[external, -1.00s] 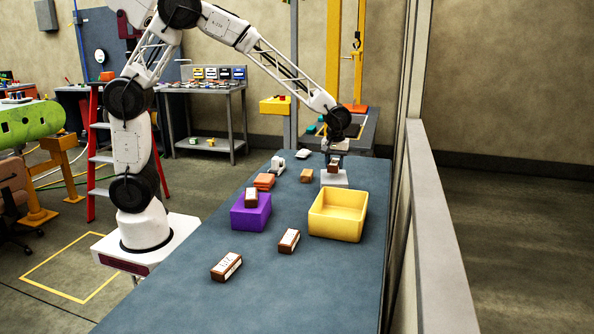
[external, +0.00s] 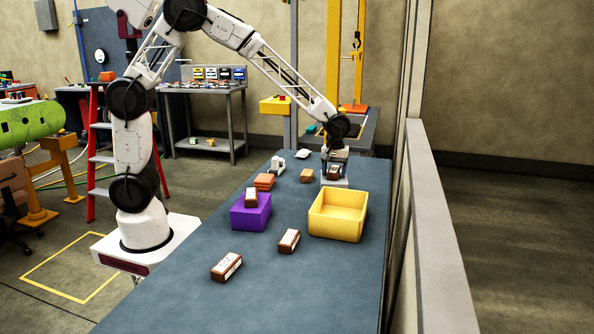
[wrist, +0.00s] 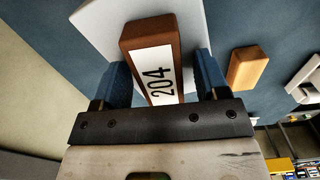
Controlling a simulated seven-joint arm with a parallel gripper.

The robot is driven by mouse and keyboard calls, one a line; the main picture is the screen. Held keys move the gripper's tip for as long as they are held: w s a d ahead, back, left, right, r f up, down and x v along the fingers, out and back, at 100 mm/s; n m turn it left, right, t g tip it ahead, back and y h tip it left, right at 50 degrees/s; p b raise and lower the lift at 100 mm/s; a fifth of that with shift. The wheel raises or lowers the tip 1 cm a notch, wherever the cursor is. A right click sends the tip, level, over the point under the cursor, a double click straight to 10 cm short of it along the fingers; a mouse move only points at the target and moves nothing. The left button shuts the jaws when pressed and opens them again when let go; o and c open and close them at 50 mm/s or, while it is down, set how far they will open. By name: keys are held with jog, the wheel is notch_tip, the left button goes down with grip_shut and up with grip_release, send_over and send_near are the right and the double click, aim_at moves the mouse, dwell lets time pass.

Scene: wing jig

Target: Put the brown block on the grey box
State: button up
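The brown block (wrist: 150,55), with a white label reading 204, is at the far end of the table, over the grey box (external: 336,184). In the wrist view the pale top of the grey box (wrist: 98,20) spreads out behind the block. The block looks set down on the box, but the contact is hidden. My gripper (wrist: 163,72) is around the block, with its blue fingers on either side. A gap shows between the right finger and the block, so the fingers look open. In the external view my gripper (external: 334,168) is low over the box.
A small tan block (external: 307,175) lies just left of the grey box. A yellow bin (external: 338,225) and a purple box (external: 251,222) with a brown block on top stand nearer. Two brown blocks (external: 289,240) (external: 226,267) lie in front.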

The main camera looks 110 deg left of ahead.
aim_at(333, 170)
jog(key=shift+r, duration=0.2)
notch_tip(333, 170, up, 12)
dwell(0.8)
dwell(0.7)
jog(key=s+d+r+m+t, duration=0.1)
jog(key=s+d+r+m, duration=0.3)
jog(key=s+d, duration=0.45)
jog(key=s+d+r+m, duration=0.5)
jog(key=s+d, duration=0.3)
jog(key=d, duration=0.2)
jog(key=s+d+f+m, duration=0.1)
jog(key=s+d+m, duration=0.3)
jog(key=s, duration=0.7)
jog(key=s+d+f+m+t, duration=0.1)
jog(key=s+d+m, duration=0.4)
jog(key=s, duration=0.7)
jog(key=shift+d+f+t, duration=0.3)
jog(key=shift+d+f, duration=0.3)
jog(key=shift+d, duration=0.4)
